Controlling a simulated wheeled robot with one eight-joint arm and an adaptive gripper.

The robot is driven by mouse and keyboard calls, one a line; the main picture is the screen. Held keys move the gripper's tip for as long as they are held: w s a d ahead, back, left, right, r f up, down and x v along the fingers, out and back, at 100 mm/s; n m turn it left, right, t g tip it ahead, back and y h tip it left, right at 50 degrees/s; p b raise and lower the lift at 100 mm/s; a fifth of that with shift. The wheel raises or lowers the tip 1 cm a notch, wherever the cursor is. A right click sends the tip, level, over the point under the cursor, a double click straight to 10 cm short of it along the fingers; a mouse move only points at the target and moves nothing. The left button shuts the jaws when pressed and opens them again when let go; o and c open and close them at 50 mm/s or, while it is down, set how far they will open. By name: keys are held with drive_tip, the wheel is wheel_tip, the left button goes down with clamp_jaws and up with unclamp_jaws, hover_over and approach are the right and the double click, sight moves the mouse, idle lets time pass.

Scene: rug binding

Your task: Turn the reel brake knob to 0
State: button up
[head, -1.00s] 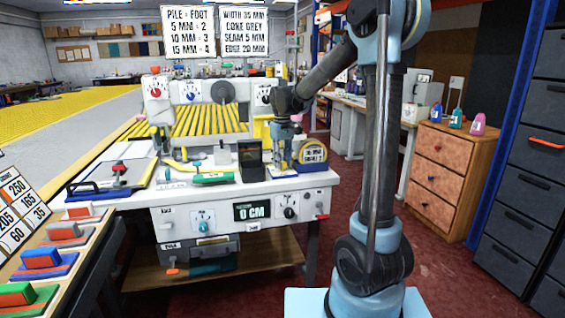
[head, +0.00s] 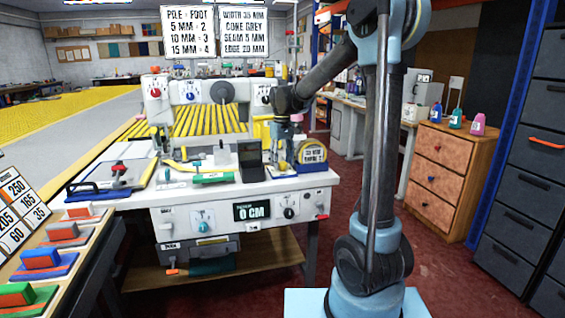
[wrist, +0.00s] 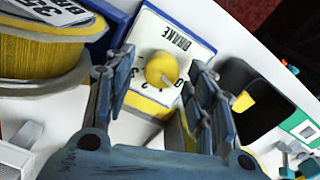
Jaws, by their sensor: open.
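The reel brake knob (wrist: 161,69) is a round yellow knob on a white plate (wrist: 148,32) lettered BRAKE, in the wrist view. Small scale marks lie along the plate beside the knob, partly hidden by a finger; which mark the knob points to is unclear. My gripper (wrist: 160,80) is open, with one finger left of the knob and the other right of it. I cannot tell whether either finger touches it. In the head view my gripper (head: 279,152) is over the right part of the white bench, hiding the knob.
The yellow binding reel (wrist: 40,50) stands close to the left finger; it also shows in the head view (head: 312,155). A black open holder (wrist: 250,98) is right of the gripper. A green-handled tool (head: 212,178) lies on the bench (head: 200,197).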

sight(282, 162)
wheel_tip(282, 162, up, 12)
drive_tip(key=shift+f, duration=0.15)
idle(0.4)
drive_tip(key=s+d+f+m+t, duration=0.1)
drive_tip(key=s+d+f+m, duration=0.1)
drive_tip(key=s+d+f, duration=0.35)
drive_tip(key=s+d+f+m, duration=0.1)
drive_tip(key=s+d+f, duration=0.1)
drive_tip(key=s+d, duration=0.65)
drive_tip(key=s+d+f+m+t, duration=0.15)
drive_tip(key=s+d+f, duration=0.3)
drive_tip(key=s, duration=0.55)
drive_tip(key=s+d+f+m, duration=0.2)
drive_tip(key=s+d+f, duration=0.1)
drive_tip(key=s+f, duration=0.5)
drive_tip(key=shift+s+d+f, duration=0.15)
drive_tip(key=shift+f, duration=0.7)
drive_tip(key=shift+w+f, duration=0.2)
drive_tip(key=shift+w, duration=0.3)
